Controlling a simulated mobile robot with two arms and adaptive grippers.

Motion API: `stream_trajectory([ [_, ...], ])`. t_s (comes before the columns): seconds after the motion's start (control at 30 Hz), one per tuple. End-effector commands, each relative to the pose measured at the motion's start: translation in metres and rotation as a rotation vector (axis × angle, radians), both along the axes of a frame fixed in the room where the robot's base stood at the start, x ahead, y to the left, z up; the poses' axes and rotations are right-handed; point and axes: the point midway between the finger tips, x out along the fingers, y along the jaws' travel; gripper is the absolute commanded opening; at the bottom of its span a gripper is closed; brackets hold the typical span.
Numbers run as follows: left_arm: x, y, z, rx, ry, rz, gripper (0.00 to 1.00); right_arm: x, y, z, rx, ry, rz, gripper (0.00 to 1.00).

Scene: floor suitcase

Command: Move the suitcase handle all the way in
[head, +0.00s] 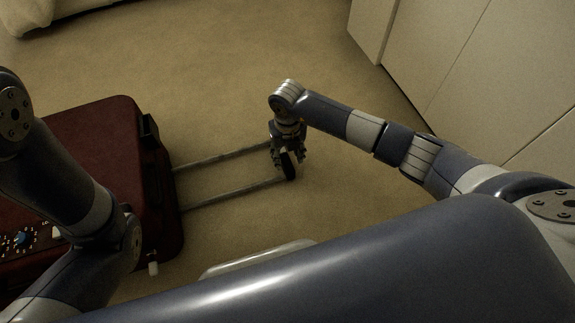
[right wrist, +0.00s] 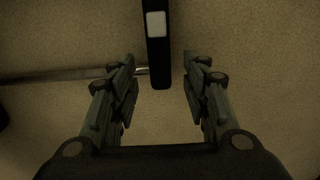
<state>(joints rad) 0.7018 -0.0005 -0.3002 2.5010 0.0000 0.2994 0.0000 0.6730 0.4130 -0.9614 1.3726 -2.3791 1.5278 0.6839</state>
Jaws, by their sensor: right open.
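The dark red suitcase (head: 95,130) lies on the carpet at the left of the head view, partly hidden by my left arm. Its handle is pulled out to the right on two thin metal rods (head: 225,157). The black handle grip (head: 289,167) joins their far ends. My right gripper (head: 288,150) is over the grip and points down. In the right wrist view the black grip (right wrist: 159,55), with a pale button, shows between the open fingers (right wrist: 160,63), with gaps on both sides. One rod (right wrist: 70,76) runs off to the left. My left gripper is not in view.
Pale cabinets (head: 470,60) stand at the upper right. A light piece of furniture (head: 30,15) is at the upper left. The beige carpet (head: 230,70) is clear between them and around the handle.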

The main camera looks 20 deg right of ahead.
Motion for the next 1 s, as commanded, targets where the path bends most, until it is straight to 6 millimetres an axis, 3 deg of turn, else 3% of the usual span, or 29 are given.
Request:
stream_trajectory([
  [0.03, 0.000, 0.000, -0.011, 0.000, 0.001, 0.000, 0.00, 0.000, 0.000, -0.014, 0.000, 0.000, 0.000, 0.43],
  [0.2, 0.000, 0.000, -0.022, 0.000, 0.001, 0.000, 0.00, 0.000, 0.000, -0.029, 0.001, 0.000, -0.002, 0.43],
  [0.63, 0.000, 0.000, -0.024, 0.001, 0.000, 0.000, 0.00, 0.000, 0.000, -0.035, 0.001, 0.000, -0.001, 0.43],
  [0.67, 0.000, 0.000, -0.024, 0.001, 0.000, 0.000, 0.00, 0.000, 0.000, -0.035, 0.001, 0.000, -0.001, 0.41],
  [0.83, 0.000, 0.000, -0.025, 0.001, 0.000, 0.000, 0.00, 0.000, 0.000, -0.035, 0.001, 0.000, -0.001, 0.03],
  [1.0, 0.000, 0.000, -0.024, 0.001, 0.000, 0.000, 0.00, 0.000, 0.000, -0.035, 0.001, 0.000, -0.001, 0.00],
])
